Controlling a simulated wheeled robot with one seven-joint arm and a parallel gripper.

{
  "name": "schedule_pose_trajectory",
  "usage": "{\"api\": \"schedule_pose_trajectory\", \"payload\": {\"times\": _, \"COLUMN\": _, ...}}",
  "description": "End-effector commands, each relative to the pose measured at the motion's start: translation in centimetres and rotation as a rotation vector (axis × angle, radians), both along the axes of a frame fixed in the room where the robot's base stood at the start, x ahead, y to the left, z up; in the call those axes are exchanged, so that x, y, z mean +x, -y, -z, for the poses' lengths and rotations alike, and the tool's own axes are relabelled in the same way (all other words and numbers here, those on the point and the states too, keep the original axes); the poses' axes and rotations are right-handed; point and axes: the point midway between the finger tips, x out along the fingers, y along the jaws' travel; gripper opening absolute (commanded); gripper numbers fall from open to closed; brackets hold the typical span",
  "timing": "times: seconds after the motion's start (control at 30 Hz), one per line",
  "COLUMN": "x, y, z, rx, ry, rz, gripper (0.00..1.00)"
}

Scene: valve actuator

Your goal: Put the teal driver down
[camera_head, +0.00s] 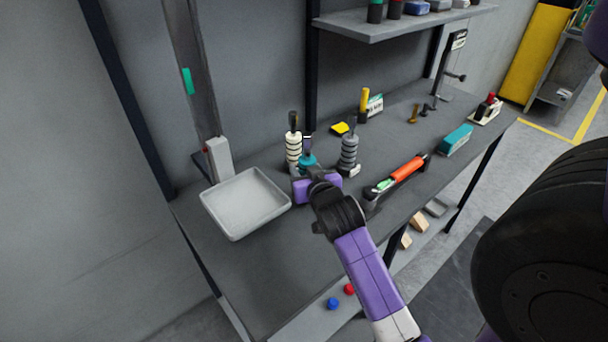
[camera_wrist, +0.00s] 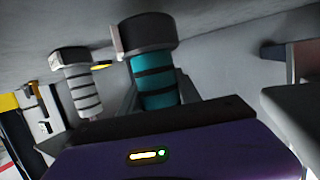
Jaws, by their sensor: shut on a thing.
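The teal driver (camera_head: 307,160) shows in the head view as a small teal part just beyond my purple gripper (camera_head: 306,174), between two ribbed upright handles. In the wrist view the teal driver (camera_wrist: 156,82) has dark bands and a wide black cap, and stands between my fingers (camera_wrist: 157,103). My gripper is shut on it. The driver's lower part is hidden behind the gripper body. I cannot tell whether its lower end touches the bench.
A cream ribbed driver (camera_head: 293,150) and a grey one (camera_head: 349,152) stand close on either side. A pale tray (camera_head: 240,232) lies to the left. An orange-and-green tool (camera_head: 405,170) lies to the right. The bench front left (camera_head: 250,268) is clear.

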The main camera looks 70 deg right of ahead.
Motion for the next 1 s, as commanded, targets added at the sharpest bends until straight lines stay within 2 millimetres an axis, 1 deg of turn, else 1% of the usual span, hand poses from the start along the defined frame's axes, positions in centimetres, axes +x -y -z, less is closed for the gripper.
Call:
{"api": "schedule_pose_trajectory", "payload": {"times": 0.1, "x": 0.0, "y": 0.0, "z": 1.0, "rx": -0.006, "ry": 0.004, "rz": 0.0, "gripper": 0.0}}
{"api": "schedule_pose_trajectory", "payload": {"times": 0.2, "x": 0.0, "y": 0.0, "z": 1.4, "rx": -0.006, "ry": 0.005, "rz": -0.001, "gripper": 0.0}}
{"api": "schedule_pose_trajectory", "payload": {"times": 0.47, "x": 0.1, "y": 0.0, "z": 1.4, "rx": -0.007, "ry": 0.006, "rz": -0.001, "gripper": 0.0}}
{"api": "schedule_pose_trajectory", "payload": {"times": 0.6, "x": 0.1, "y": 0.0, "z": 1.8, "rx": -0.007, "ry": 0.006, "rz": -0.001, "gripper": 0.0}}
{"api": "schedule_pose_trajectory", "payload": {"times": 0.63, "x": 0.0, "y": 0.0, "z": 2.2, "rx": -0.001, "ry": 0.001, "rz": -0.001, "gripper": 0.42}}
{"api": "schedule_pose_trajectory", "payload": {"times": 0.73, "x": 0.0, "y": 0.0, "z": 2.1, "rx": -0.001, "ry": 0.001, "rz": -0.001, "gripper": 0.61}}
{"api": "schedule_pose_trajectory", "payload": {"times": 1.0, "x": 0.0, "y": 0.0, "z": 2.1, "rx": -0.001, "ry": 0.001, "rz": -0.001, "gripper": 0.62}}
